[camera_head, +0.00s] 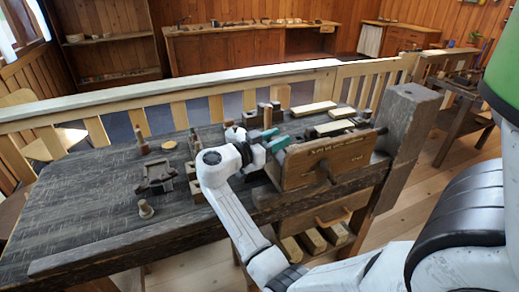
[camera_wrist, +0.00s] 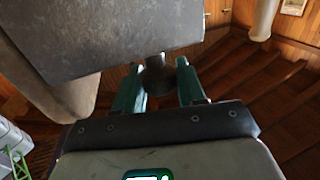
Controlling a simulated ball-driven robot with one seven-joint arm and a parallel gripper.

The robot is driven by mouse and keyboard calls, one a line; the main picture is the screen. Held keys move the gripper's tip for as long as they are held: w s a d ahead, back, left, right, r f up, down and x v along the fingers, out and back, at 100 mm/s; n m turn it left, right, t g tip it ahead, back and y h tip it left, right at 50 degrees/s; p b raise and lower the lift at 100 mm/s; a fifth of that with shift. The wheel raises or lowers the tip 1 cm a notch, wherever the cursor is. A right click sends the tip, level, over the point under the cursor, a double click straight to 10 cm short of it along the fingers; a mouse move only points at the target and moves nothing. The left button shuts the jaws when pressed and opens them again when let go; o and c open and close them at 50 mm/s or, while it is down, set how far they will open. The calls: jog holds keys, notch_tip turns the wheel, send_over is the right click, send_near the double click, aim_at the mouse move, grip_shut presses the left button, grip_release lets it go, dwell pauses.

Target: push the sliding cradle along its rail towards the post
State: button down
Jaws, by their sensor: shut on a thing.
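My gripper (camera_head: 270,139) is over the right part of the workbench, close behind the wooden vise jaw. In the wrist view its two green fingers (camera_wrist: 162,88) stand on either side of a dark, round, flared piece (camera_wrist: 158,76), which they hold. A large grey block (camera_wrist: 120,40) stands right beyond it and hides part of the view. I cannot tell whether the held piece belongs to the cradle. A dark, low frame (camera_head: 155,177) sits mid-bench, left of my arm. I cannot make out the rail or which upright is the post.
The worn grey workbench (camera_head: 75,200) is mostly clear at the left. A wooden vise jaw (camera_head: 325,160) and a thick upright block (camera_head: 405,120) stand at the right. A pale railing (camera_head: 190,93) runs behind.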

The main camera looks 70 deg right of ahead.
aim_at(274, 157)
jog(key=s+d+b, duration=0.1)
jog(key=s+d, duration=0.1)
jog(key=s+d+b, duration=0.1)
jog(key=s+d, duration=0.1)
jog(key=s, duration=0.1)
jog(key=shift+d+f+b, duration=0.1)
jog(key=shift+b, duration=0.3)
jog(key=shift+s+d+b, duration=0.3)
jog(key=shift+s+d, duration=0.35)
jog(key=shift+s, duration=0.1)
jog(key=c, duration=0.8)
grip_release()
jog(key=shift+o, duration=0.2)
jog(key=b+v, duration=0.2)
jog(key=v, duration=0.9)
jog(key=shift+d, duration=0.1)
